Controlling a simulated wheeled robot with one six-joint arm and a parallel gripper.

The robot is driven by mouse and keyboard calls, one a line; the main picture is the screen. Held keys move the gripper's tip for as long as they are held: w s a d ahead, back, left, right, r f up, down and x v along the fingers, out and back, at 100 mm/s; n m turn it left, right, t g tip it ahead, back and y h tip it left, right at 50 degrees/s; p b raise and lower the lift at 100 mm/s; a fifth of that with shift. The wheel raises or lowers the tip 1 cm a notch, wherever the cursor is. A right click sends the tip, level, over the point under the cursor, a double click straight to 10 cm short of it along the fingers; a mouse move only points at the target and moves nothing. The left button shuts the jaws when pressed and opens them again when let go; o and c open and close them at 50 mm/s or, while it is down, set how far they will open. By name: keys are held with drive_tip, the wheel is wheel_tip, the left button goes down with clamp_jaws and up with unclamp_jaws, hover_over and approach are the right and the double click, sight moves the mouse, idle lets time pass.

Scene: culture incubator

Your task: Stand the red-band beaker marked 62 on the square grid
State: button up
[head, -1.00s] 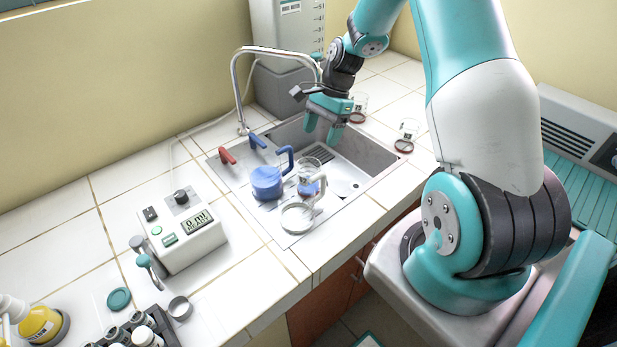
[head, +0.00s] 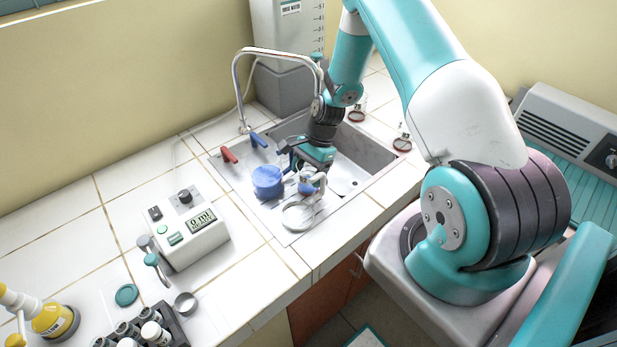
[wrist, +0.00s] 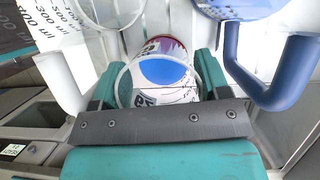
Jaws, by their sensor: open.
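My gripper (head: 308,172) is low over the sink, among the vessels there. In the wrist view my gripper (wrist: 157,85) is open, with a finger on each side of a clear beaker (wrist: 152,97). This beaker has a reddish-purple band at its far end and dark printed digits, only partly readable. A blue round shape shows through it. In the head view my gripper mostly hides it. Two clear beakers with red bands, one (head: 356,115) and another (head: 402,144), stand on the counter right of the sink; their numbers are unreadable. I cannot make out a square grid.
A blue-filled jug (head: 267,181) with a blue handle and a white-handled clear jug (head: 298,217) stand close beside my gripper. The tap (head: 236,88) arches over the sink (head: 375,158).

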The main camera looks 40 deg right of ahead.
drive_tip(key=c, duration=0.7)
drive_tip(key=shift+o, duration=0.2)
drive_tip(key=shift+r, duration=0.15)
